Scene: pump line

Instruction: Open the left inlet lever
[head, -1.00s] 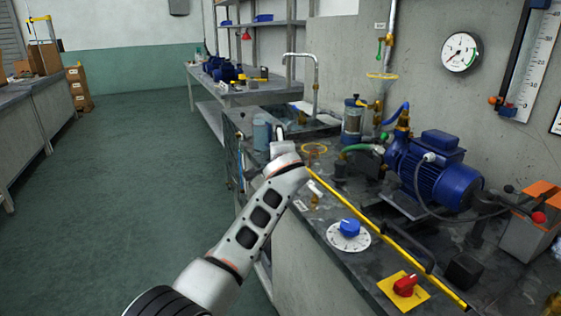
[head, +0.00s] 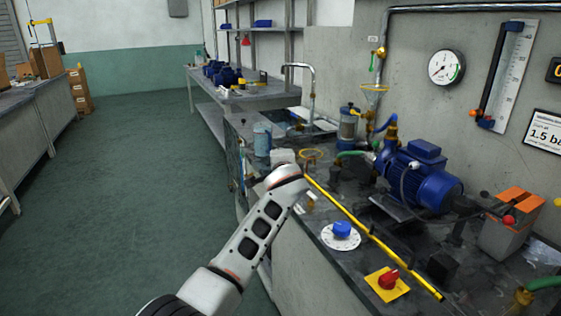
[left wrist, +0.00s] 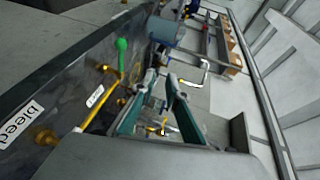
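In the left wrist view, a green-handled lever (left wrist: 121,46) stands on the dark bench surface beside brass fittings and a yellow pipe (left wrist: 98,108). A small label (left wrist: 95,96) lies near it; its text is too small to read. A second label reads "bleed" (left wrist: 20,123). My left gripper (left wrist: 161,80) is open and empty, its two teal fingers apart, with the green lever off to their left and not between them. In the head view, my left wrist hides the fingers. Which lever is the left inlet one cannot be told for sure. My right gripper is not in view.
The bench holds a blue pump (head: 425,180), a blue knob (head: 342,229), a red switch on a yellow plate (head: 388,281) and a long yellow bar (head: 375,238). Another green lever (head: 371,62) hangs at the wall pipe. The floor (head: 130,180) left of the bench is clear.

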